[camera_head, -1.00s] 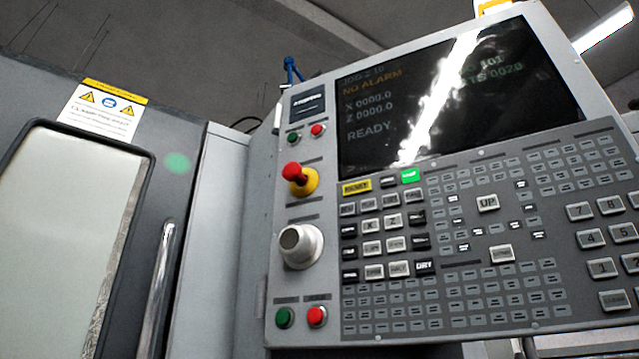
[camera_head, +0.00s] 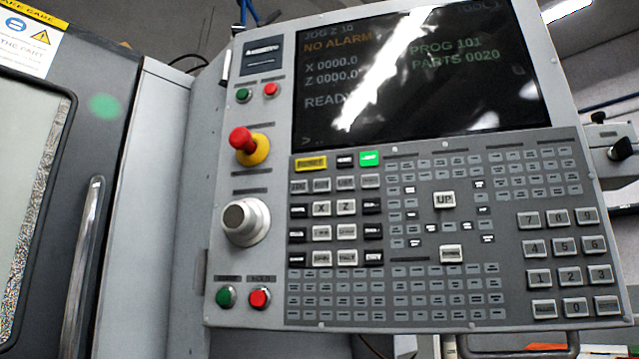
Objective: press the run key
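The machine's control panel (camera_head: 400,258) fills the middle and right of the head view, tilted slightly. Its screen (camera_head: 400,75) reads "NO ALARM", "READY", "PROG 101" and "PARTS 0020". A lit green key (camera_head: 369,159) sits just below the screen; its label is too blurred to read. A green round button (camera_head: 226,297) and a red round button (camera_head: 259,298) sit at the lower left of the panel. I cannot tell from the labels which one is the run key. Neither of my grippers is in view, and nothing touches the panel.
A red and yellow emergency stop (camera_head: 248,147) and a grey knob (camera_head: 245,221) stick out from the panel's left side. The machine door (camera_head: 30,180) with its upright handle (camera_head: 82,265) is at the left. Space in front of the panel looks clear.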

